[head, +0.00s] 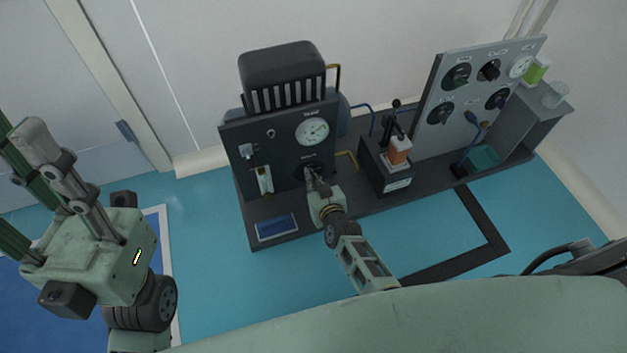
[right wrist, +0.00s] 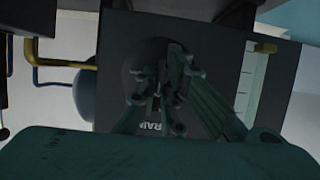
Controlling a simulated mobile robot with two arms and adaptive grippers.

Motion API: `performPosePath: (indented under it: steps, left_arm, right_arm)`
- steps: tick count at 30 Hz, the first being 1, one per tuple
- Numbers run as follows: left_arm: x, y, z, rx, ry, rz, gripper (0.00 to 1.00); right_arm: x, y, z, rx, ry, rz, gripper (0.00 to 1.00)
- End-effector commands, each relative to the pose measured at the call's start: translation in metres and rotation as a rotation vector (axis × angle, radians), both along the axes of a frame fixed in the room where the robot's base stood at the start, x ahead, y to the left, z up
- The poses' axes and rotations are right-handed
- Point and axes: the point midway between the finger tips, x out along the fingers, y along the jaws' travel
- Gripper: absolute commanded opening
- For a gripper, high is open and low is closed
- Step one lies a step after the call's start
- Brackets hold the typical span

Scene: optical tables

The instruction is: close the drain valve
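The drain valve (head: 299,171) is a dark round dial low on the right side of the black gauge panel (head: 240,187). In the right wrist view, its dark disc (right wrist: 137,57) shows with part of a white label below it that reads "RAI". My right gripper (head: 311,177) is at the valve, with its fingers (right wrist: 159,88) close together in front of the disc. The fingers hide the valve's handle, so its angle and whether they grip it cannot be told. My left gripper (head: 38,150) is raised at the far left, away from the panel; its fingers are partly cut off.
The panel also bears a white round gauge (head: 312,131), a switch (head: 247,151) and a small lit window (head: 264,180). To the right stand a black box with an orange block (head: 398,150) and a grey panel with several knobs (head: 436,135). Blue floor lies in front.

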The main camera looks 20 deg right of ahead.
Motion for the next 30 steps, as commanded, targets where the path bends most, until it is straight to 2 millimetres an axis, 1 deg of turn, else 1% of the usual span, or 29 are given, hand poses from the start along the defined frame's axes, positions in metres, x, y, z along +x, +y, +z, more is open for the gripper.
performPosePath:
  steps: [1,5,13,17,23,30]
  left_arm:
    - [0.0,0.0,0.0,0.0,0.0,0.0,0.4]
    - [0.0,0.0,0.0,0.0,0.0,0.0,0.4]
    - [0.0,0.0,0.0,0.001,0.002,0.0,0.4]
    - [0.0,0.0,0.0,0.0,0.001,0.001,0.4]
    - [0.0,0.0,0.0,0.0,0.001,0.001,0.4]
    - [0.0,0.0,0.0,0.0,0.001,0.0,0.4]
  right_arm:
    - [0.0,0.0,0.0,0.0,0.0,0.0,0.14]
    - [0.0,0.0,0.0,0.001,0.0,0.0,0.25]
    - [0.0,0.0,0.0,0.003,0.0,-0.001,0.25]
    - [-0.004,0.0,0.001,0.004,0.0,-0.002,0.25]
    - [-0.024,0.0,0.009,0.006,0.0,-0.002,0.25]
    - [-0.063,-0.002,0.025,0.003,0.002,-0.001,0.25]
